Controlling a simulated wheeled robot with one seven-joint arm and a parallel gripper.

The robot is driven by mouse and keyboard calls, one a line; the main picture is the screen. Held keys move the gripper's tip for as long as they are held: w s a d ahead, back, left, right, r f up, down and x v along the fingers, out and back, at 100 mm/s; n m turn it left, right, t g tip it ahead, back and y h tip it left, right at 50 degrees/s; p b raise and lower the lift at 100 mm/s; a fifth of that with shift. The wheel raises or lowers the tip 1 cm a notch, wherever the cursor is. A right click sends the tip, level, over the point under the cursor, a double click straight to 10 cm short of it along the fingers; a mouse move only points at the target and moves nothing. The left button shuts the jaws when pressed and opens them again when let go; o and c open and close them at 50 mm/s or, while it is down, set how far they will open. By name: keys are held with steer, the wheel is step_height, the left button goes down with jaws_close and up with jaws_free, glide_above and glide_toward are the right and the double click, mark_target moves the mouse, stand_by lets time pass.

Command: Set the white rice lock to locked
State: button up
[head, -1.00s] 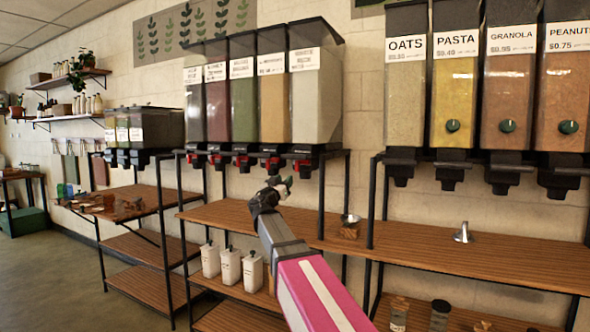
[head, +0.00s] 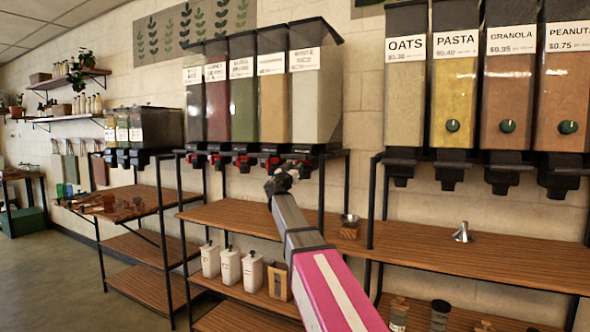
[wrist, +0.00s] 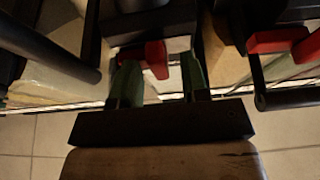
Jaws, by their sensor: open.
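The pale-filled dispenser (head: 317,103) at the right end of the middle rack looks like the white rice one; its label is too blurred to read. A red lock sits under its spout, mostly hidden behind my gripper (head: 287,171) in the head view. In the wrist view, my gripper (wrist: 160,84) is open, with green fingers on either side of a gap. A red lock (wrist: 156,59) shows between the fingers, close to the left one. I cannot tell whether they touch, or how the lock is set.
Other red locks (head: 240,163) line the rack to the left; another (wrist: 280,40) shows at right in the wrist view. Black rack posts (head: 321,190) stand close by. A small metal bowl (head: 350,218) and a funnel (head: 463,232) stand on the wooden shelf (head: 420,246).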

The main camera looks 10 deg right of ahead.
jaws_close()
steer(key=shift+s+d, duration=0.85)
steer(key=shift+d, duration=0.2)
jaws_free()
steer(key=v, duration=1)
steer(key=shift+s+a+f, duration=0.2)
steer(key=shift+s, duration=0.1)
